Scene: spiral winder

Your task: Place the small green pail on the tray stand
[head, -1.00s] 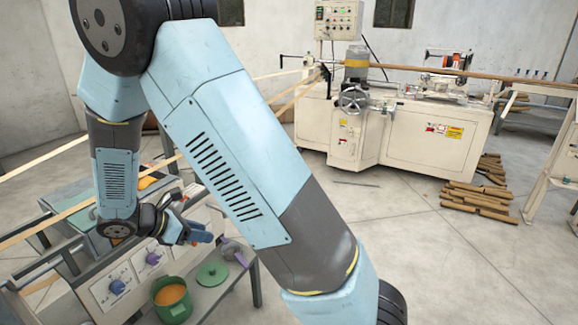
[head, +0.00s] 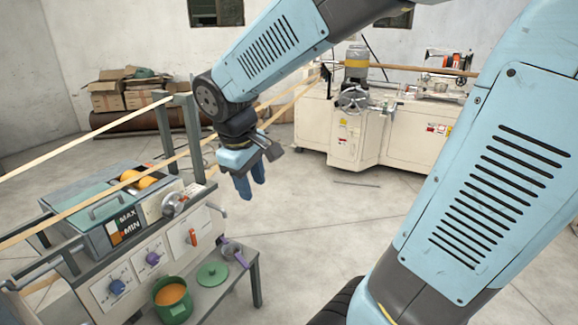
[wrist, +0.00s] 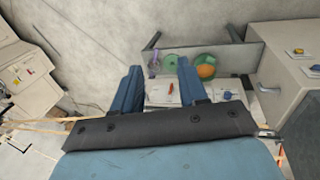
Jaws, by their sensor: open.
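The small green pail (head: 172,309), with orange contents, sits on a low grey stand (head: 206,300) in front of the control panel; it also shows in the wrist view (wrist: 197,62). I cannot tell whether this stand is the tray stand. A green lid (head: 211,274) lies beside the pail. My gripper (head: 252,192) is open and empty, in the air above and beyond the stand, fingers pointing down. In the wrist view its two blue fingers (wrist: 158,78) stand apart, with the lid and pail past their tips.
A purple-handled tool (head: 234,252) lies near the lid. The panel (head: 130,275) with knobs and the grey-green box (head: 100,215) stand at left. Pale wooden strips (head: 90,138) run across the left side. A cream machine (head: 390,135) stands at the back. The middle floor is open.

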